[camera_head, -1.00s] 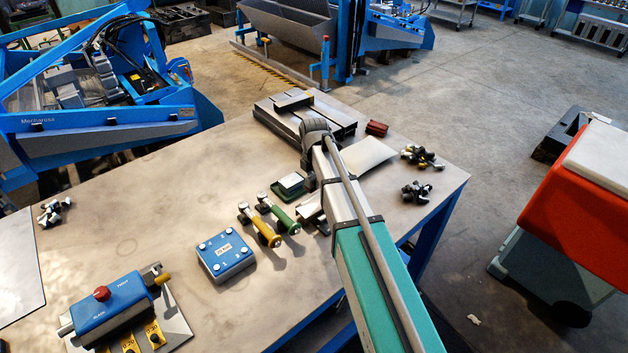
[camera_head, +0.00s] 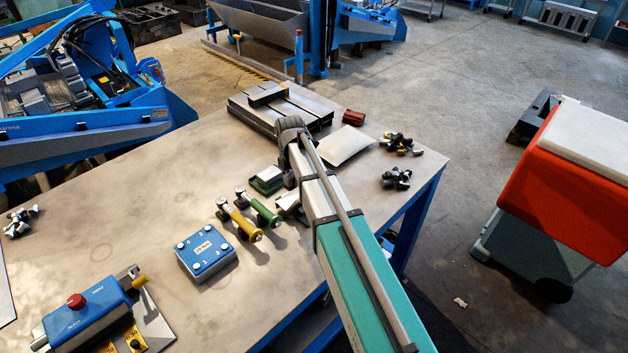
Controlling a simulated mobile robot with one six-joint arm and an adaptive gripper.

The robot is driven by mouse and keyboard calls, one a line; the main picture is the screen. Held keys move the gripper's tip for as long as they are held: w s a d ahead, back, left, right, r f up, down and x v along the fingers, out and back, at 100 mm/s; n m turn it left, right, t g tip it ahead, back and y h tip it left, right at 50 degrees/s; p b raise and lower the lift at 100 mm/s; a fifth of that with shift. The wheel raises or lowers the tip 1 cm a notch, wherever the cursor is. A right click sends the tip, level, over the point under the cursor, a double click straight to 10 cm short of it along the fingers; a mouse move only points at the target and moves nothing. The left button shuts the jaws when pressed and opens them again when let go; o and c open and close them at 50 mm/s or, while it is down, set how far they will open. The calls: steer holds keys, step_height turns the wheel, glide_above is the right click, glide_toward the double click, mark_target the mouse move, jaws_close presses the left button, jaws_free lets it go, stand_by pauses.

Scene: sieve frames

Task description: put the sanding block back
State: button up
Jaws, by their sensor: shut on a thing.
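My arm reaches over the metal table (camera_head: 130,220) from the lower right, ending in view at a dark rounded joint. I cannot make out the sanding block for certain. A small green block-like piece with a pale top (camera_head: 267,180) lies on the table just left of the arm. A small dark red block (camera_head: 354,117) lies near the table's far right edge. A pale piece (camera_head: 287,200) shows partly beside the arm, its right side covered.
Yellow-handled (camera_head: 240,222) and green-handled (camera_head: 264,210) tools lie beside a blue box (camera_head: 206,253). A grey slotted plate (camera_head: 258,112) is at the back, a pale sheet (camera_head: 346,145) right of the arm. Dark knob clusters (camera_head: 396,178) lie near the right edge. The table's left middle is clear.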

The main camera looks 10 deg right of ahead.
steer(key=shift+f+b, duration=0.8)
steer(key=shift+f, duration=0.5)
steer(key=shift+s, duration=0.1)
